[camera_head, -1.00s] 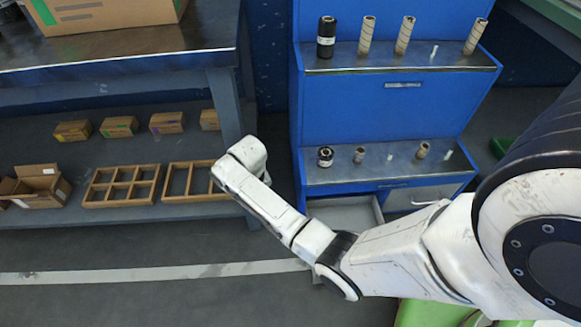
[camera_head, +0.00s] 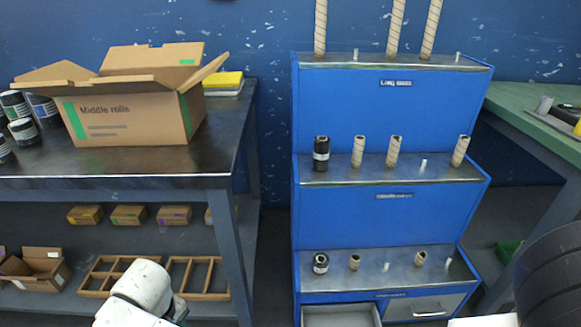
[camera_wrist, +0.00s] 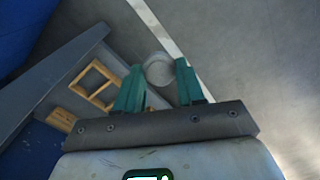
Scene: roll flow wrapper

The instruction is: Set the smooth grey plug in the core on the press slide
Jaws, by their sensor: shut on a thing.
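In the wrist view my gripper (camera_wrist: 158,64) has its two green fingers on either side of a round, smooth grey plug (camera_wrist: 160,72), and it is shut on it. The plug is held up in the air over the floor. In the head view my forearm shows at the bottom, left of centre; the fingers and the plug do not show there. I cannot make out the press slide or a core on it in either view.
A blue stepped rack (camera_head: 390,113) holds several cardboard cores and black rolls. An open drawer (camera_head: 341,315) juts out at its foot. A dark bench (camera_head: 130,165) with an open carton (camera_head: 128,117) stands left. A green-topped bench (camera_head: 545,125) with a grey thing stands right.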

